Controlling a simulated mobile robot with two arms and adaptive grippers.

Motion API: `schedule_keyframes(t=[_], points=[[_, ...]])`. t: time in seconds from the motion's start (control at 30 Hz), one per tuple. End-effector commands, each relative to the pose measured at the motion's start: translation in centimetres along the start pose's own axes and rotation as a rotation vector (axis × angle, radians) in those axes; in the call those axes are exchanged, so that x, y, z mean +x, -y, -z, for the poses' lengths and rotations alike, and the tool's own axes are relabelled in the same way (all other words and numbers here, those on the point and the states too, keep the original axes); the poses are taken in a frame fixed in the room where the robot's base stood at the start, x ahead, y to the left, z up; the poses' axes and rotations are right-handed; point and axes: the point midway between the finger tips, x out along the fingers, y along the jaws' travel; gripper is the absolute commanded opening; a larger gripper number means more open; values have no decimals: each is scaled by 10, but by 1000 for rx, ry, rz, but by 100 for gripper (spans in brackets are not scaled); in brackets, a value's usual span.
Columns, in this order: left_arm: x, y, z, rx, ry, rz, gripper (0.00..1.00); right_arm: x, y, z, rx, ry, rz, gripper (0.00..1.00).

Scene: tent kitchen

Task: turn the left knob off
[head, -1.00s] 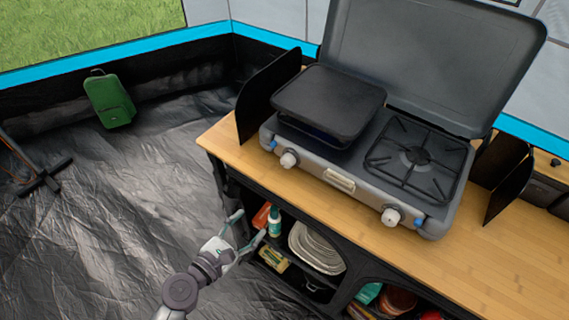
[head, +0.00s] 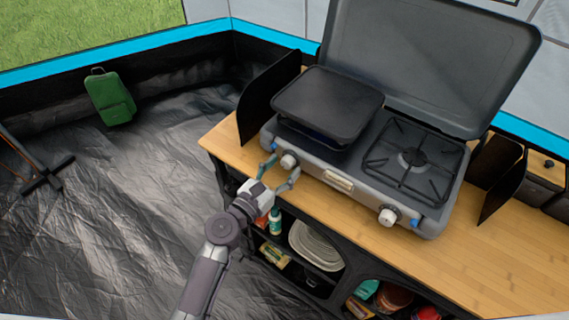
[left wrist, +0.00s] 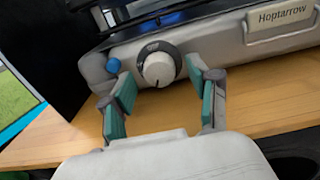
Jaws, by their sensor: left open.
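The left knob (head: 288,161) is a round white dial on the front of the grey camping stove (head: 320,166). It also shows in the left wrist view (left wrist: 159,68), with a dark mark at its lower edge. My left gripper (head: 281,176) is open, with its fingers pointing at the knob. In the left wrist view its teal-padded fingertips (left wrist: 158,80) lie to either side of the knob, slightly short of it and apart from it. A dark griddle plate (head: 328,103) covers the left burner, with a bluish glow beneath it. My right gripper is not in view.
The right knob (head: 389,215) is on the same stove front, below the bare right burner (head: 414,160). The bamboo counter edge (head: 225,148) runs under the stove. Shelves below hold plates (head: 316,246) and bottles. A dark side panel (head: 266,96) stands left of the stove.

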Motion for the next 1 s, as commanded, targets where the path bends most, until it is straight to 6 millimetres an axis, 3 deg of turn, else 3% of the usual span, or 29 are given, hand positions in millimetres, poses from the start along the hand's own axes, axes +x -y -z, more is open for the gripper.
schedule_keyframes(t=[0.4,0.77,1.0], points=[[10,0,0,1,0,0,61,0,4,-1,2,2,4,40],[10,0,0,2,0,0,2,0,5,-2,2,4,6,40],[10,0,0,22,-1,0,1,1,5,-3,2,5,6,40]])
